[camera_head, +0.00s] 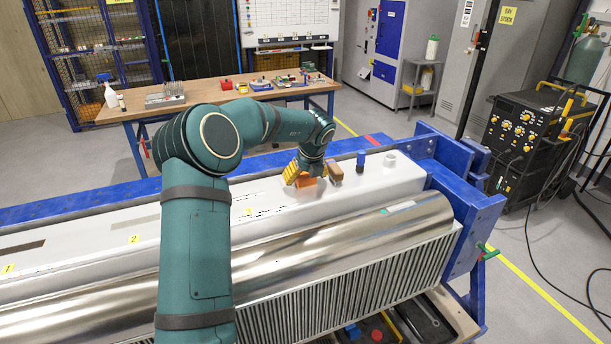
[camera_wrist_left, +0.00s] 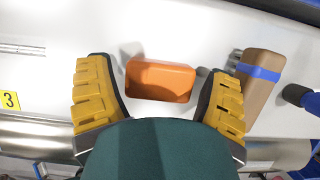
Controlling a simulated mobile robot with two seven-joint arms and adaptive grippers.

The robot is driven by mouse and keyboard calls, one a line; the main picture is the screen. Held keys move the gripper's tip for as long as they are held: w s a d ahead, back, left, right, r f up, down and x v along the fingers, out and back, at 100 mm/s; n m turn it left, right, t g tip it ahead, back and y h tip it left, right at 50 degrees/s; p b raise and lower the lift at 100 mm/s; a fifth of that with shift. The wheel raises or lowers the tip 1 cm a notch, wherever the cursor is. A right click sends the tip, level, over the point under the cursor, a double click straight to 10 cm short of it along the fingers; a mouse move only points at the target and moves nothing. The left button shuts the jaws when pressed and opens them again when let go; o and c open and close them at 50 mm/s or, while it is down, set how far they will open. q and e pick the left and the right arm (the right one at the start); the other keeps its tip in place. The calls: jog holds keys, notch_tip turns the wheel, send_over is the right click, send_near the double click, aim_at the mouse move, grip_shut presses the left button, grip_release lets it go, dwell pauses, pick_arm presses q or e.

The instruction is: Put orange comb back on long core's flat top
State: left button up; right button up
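The orange comb (camera_wrist_left: 160,80), which looks like a small orange block, sits on the white flat top (camera_head: 405,178) of the long core. In the head view the comb (camera_head: 306,183) shows partly below my left gripper (camera_head: 308,178). In the left wrist view my left gripper (camera_wrist_left: 158,68) is open, with one yellow finger on each side of the comb. Gaps show between the fingers and the comb, so it is not gripped. The comb's underside is hidden. My right gripper is in neither view.
A blue cylinder (camera_head: 361,160) and a white round fitting (camera_head: 390,160) are farther right on the top. A shiny metal roll (camera_head: 350,240) lies in front. A blue frame end (camera_head: 465,195) bounds the right.

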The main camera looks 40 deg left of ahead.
pick_arm(q)
jog(key=shift+r, duration=0.15)
jog(key=v, duration=1.2)
jog(key=shift+p, duration=0.35)
